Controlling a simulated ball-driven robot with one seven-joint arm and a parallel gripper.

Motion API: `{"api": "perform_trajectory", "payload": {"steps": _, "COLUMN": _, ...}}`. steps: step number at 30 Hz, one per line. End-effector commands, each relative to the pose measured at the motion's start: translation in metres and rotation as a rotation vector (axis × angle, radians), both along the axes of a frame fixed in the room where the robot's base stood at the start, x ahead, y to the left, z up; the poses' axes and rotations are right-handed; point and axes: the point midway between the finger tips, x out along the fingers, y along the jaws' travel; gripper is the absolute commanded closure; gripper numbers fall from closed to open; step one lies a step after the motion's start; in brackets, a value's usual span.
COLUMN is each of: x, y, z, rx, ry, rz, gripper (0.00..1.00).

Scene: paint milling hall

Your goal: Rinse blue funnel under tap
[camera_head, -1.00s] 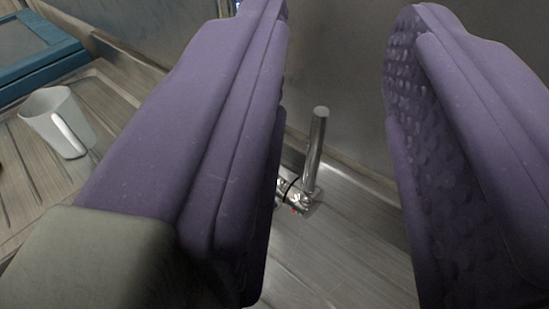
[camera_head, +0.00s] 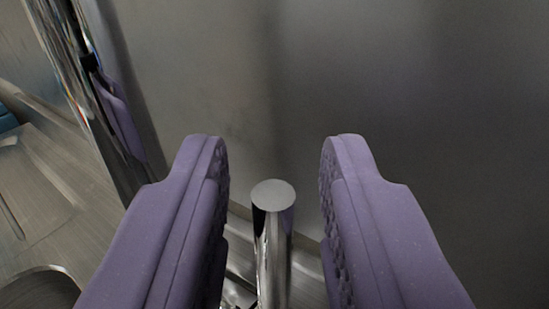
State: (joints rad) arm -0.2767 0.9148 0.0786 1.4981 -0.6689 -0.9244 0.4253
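My gripper (camera_head: 275,155), with two purple padded fingers, is open. An upright chrome post (camera_head: 273,245) with a flat round top stands between the fingers, with a gap showing on each side. It looks like the tap's handle; its chrome base is partly hidden low between the fingers. A tall, shiny chrome pipe (camera_head: 88,110) rises at the left, perhaps the tap's spout, with a purple reflection beside it. No blue funnel shows in this view.
A grey metal wall (camera_head: 400,90) stands close behind the post. A ribbed metal drainboard (camera_head: 50,185) lies at the left, with a rounded metal rim (camera_head: 40,275) at the bottom left. A bit of something blue (camera_head: 6,119) shows at the left edge.

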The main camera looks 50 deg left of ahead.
Motion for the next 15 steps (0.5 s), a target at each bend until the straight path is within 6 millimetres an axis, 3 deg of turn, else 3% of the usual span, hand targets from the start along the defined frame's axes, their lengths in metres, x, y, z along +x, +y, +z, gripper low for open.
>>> {"api": "perform_trajectory", "payload": {"steps": 5, "x": -0.0001, "y": 0.0, "z": 0.0004, "rx": 0.0, "ry": 0.0, "rz": 0.0, "gripper": 0.7}}
{"api": "perform_trajectory", "payload": {"steps": 9, "x": -0.0001, "y": 0.0, "z": 0.0004, "rx": 0.0, "ry": 0.0, "rz": 0.0, "gripper": 1.0}}
{"api": "perform_trajectory", "payload": {"steps": 15, "x": -0.0003, "y": -0.0002, "z": 0.0003, "rx": 0.001, "ry": -0.001, "rz": 0.0, "gripper": 1.0}}
